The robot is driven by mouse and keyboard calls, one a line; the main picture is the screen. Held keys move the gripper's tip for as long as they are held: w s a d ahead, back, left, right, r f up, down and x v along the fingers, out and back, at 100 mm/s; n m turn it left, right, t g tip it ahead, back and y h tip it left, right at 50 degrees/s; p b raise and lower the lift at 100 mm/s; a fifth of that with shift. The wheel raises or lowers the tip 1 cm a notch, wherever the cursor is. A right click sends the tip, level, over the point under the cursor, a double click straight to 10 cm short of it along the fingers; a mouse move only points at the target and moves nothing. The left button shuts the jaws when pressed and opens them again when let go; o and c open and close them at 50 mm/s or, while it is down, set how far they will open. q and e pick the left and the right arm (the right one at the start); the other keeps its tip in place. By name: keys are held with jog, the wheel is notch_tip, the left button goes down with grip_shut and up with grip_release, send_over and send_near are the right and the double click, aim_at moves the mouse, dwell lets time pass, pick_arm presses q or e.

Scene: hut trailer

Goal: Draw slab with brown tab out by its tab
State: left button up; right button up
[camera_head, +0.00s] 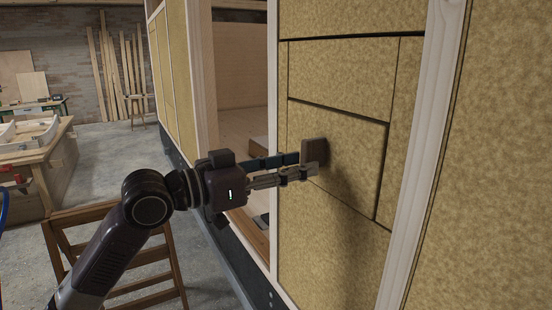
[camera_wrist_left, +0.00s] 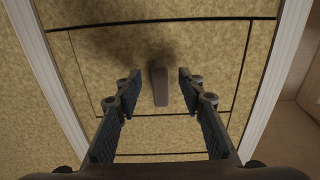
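The slab (camera_head: 352,165) is a yellow-brown insulation panel set in the framed wall, outlined by dark gaps. Its brown tab (camera_head: 315,151) stands out from its face near the slab's left side. In the left wrist view the tab (camera_wrist_left: 160,86) sits between and just beyond the two fingertips. My left gripper (camera_head: 305,166) is open, its fingers pointing at the wall on either side of the tab. In the left wrist view there is a gap between each finger and the tab (camera_wrist_left: 157,82). My right gripper is not in view.
Pale wooden studs (camera_head: 425,160) frame the insulation on both sides. An open doorway (camera_head: 240,100) lies left of the panel. A wooden chair or stool (camera_head: 130,265) stands under my left arm, and a workbench (camera_head: 35,160) is at the far left.

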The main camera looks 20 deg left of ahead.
pick_arm(q)
jog(key=shift+x, duration=1)
jog(key=shift+c, duration=0.2)
grip_shut()
